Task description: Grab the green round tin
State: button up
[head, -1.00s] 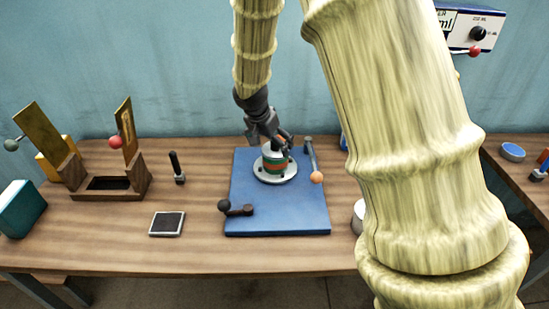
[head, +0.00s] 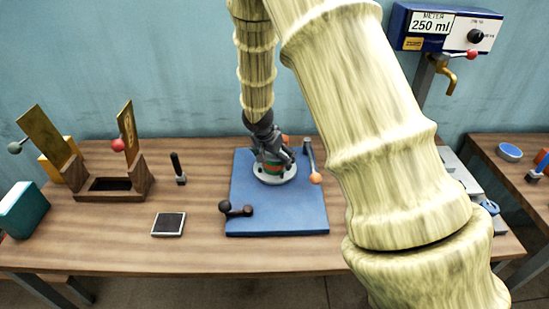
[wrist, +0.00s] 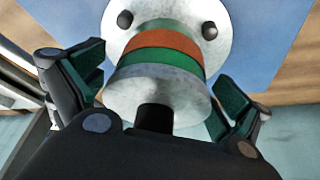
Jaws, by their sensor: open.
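The green round tin (head: 275,169) with an orange-red band stands on a pale round plate (head: 262,179) on the blue board (head: 280,217). In the head view my gripper (head: 274,158) is over the tin and hides its upper part. In the wrist view the tin (wrist: 160,58) shows its banded side, a pale metal end and a dark knob. My gripper (wrist: 158,85) is open there, with one green-padded finger on each side of the tin. I see gaps between the pads and the tin.
On the board are an orange-tipped lever (head: 312,165) beside the gripper and a dark-knobbed lever (head: 235,209) in front. A wooden stand (head: 108,194), small dark pad (head: 168,224) and teal block (head: 22,209) lie left. A meter box (head: 448,27) with a tap is at right.

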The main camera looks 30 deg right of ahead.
jog(key=shift+f, duration=0.1)
jog(key=c, duration=1.2)
jog(key=shift+c, duration=1.2)
jog(key=shift+w, duration=0.1)
